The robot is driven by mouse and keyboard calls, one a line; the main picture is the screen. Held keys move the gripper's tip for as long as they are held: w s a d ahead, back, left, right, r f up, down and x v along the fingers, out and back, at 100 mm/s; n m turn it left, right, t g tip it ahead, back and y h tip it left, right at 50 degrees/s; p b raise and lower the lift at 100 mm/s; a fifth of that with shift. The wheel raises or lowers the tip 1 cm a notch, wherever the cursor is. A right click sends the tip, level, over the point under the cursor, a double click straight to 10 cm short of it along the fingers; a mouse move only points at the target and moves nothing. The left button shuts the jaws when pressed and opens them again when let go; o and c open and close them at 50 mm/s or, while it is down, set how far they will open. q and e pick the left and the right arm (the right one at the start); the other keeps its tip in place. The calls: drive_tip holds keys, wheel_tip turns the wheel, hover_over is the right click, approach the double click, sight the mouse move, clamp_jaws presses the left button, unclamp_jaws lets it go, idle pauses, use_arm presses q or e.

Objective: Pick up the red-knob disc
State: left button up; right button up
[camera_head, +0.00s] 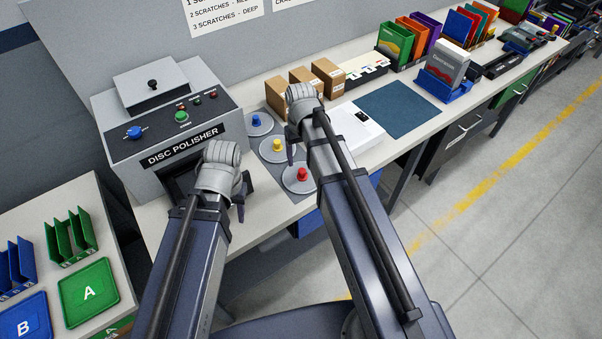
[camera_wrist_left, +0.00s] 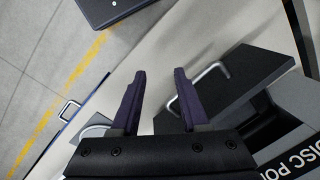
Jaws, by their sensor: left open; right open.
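The red-knob disc (camera_head: 300,186) is a flat grey disc with a red knob (camera_head: 302,174). It lies on a dark mat near the front edge of the counter in the head view. A yellow-knob disc (camera_head: 277,156) and a blue-knob disc (camera_head: 256,124) lie in a row behind it. My left gripper (camera_head: 240,208) is left of the red-knob disc, by the polisher front. In the left wrist view its fingers (camera_wrist_left: 160,76) are apart with nothing between them. My right gripper (camera_head: 290,152) is beside the discs, open, its fingers mostly hidden by its wrist.
The disc polisher (camera_head: 178,150) stands left of the discs; its tray and handle (camera_wrist_left: 212,72) show in the left wrist view. Brown boxes (camera_head: 302,86) and a white device (camera_head: 355,127) stand behind my right arm. A side table (camera_head: 45,208) holds green and blue trays.

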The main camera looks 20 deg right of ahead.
sight(302, 171)
use_arm(q)
wheel_tip(302, 171, down, 2)
drive_tip(key=shift+w+f+b, duration=0.1)
drive_tip(key=shift+f+b, duration=0.15)
drive_tip(key=shift+b, duration=0.85)
use_arm(e)
wheel_tip(302, 171, down, 3)
drive_tip(key=shift+w+r, duration=0.1)
drive_tip(key=shift+r, duration=0.1)
use_arm(q)
drive_tip(key=shift+f, duration=0.1)
use_arm(e)
drive_tip(key=shift+f, duration=0.1)
use_arm(q)
wheel_tip(302, 171, down, 5)
drive_tip(key=b, duration=0.5)
drive_tip(key=shift+f, duration=0.1)
use_arm(e)
drive_tip(key=f, duration=0.5)
drive_tip(key=shift+d, duration=0.25)
clamp_jaws()
